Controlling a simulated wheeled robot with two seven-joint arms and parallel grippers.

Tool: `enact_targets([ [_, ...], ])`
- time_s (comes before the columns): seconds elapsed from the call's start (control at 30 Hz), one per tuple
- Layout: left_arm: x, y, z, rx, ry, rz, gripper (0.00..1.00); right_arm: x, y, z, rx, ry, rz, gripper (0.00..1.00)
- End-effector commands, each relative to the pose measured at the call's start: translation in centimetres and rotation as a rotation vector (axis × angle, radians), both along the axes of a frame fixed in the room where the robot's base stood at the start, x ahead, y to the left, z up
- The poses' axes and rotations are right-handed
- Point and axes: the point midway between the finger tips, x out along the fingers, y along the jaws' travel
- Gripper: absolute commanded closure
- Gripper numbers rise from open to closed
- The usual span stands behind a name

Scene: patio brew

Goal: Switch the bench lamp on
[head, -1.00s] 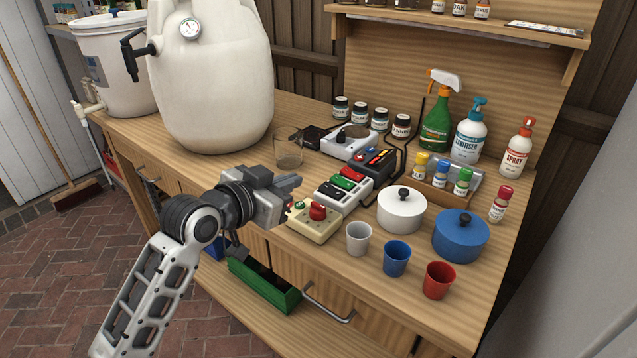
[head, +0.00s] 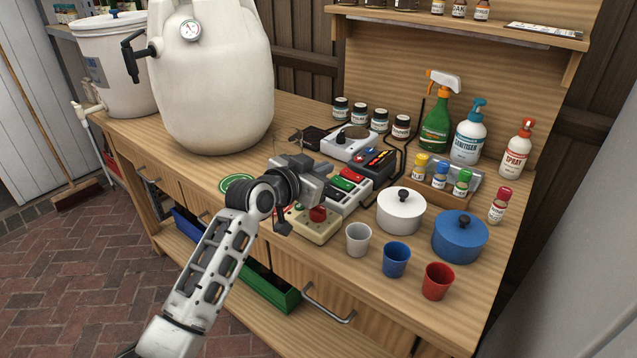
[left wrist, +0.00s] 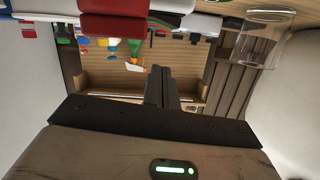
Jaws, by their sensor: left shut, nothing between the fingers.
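No bench lamp head can be made out for certain; a thin black bent stem (head: 404,150) rises behind the devices on the bench. A white switch box (head: 350,202) with red, green and black rockers lies mid-bench, partly covered by my left gripper. A cream box with a red knob (head: 318,214) sits in front of it. My left gripper (head: 327,169) is shut and empty, just left of and above the switch box; contact cannot be told. In the left wrist view its shut fingers (left wrist: 160,86) show, with a red block close by. My right gripper is not in view.
A black device with coloured keys (head: 375,163) and a white scale-like device (head: 347,145) stand behind. White pot (head: 401,210), blue pot (head: 460,236) and several cups stand to the right. A large white fermenter (head: 210,80) fills the left. A clear glass (left wrist: 262,38) is near the gripper.

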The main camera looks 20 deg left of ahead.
Motion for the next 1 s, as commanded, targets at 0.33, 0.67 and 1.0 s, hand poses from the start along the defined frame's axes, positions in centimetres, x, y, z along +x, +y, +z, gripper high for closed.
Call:
enact_targets([
  [0.33, -0.1, 0.6, -3.7, 0.002, 0.007, 0.002, 1.00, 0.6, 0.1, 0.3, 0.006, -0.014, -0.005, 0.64],
  [0.67, -0.1, 0.6, -3.8, -0.003, 0.008, 0.002, 1.00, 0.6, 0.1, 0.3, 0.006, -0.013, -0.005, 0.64],
  [1.0, -0.1, 0.9, -4.7, -0.094, 0.044, 0.002, 1.00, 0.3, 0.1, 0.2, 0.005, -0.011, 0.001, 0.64],
])
